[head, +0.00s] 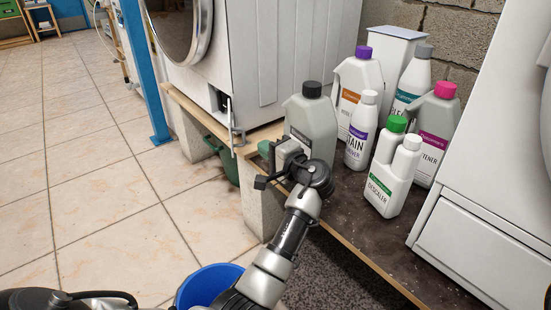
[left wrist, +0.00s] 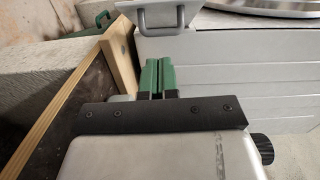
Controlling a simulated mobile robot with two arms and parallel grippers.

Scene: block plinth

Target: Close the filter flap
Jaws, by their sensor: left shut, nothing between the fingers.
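The white washing machine (head: 275,55) stands on the plinth. Its filter flap (head: 237,132) sits at the low front corner and stands open, with a dark opening (head: 224,103) behind it. In the left wrist view the flap (left wrist: 158,15) is a pale grey panel with a bracket-like handle, near the top edge. My left gripper (head: 265,149) is beside the machine's low corner, to the right of the flap in the head view. Its green fingers (left wrist: 158,73) are shut and empty, with a visible gap to the flap. My right gripper is not in view.
A grey bottle with a black cap (head: 311,122) stands right behind my gripper. Several more bottles (head: 392,175) crowd the dark plinth top to the right. A blue post (head: 146,75) stands left of the machine. A blue bucket (head: 208,285) is below my arm. The tiled floor at left is clear.

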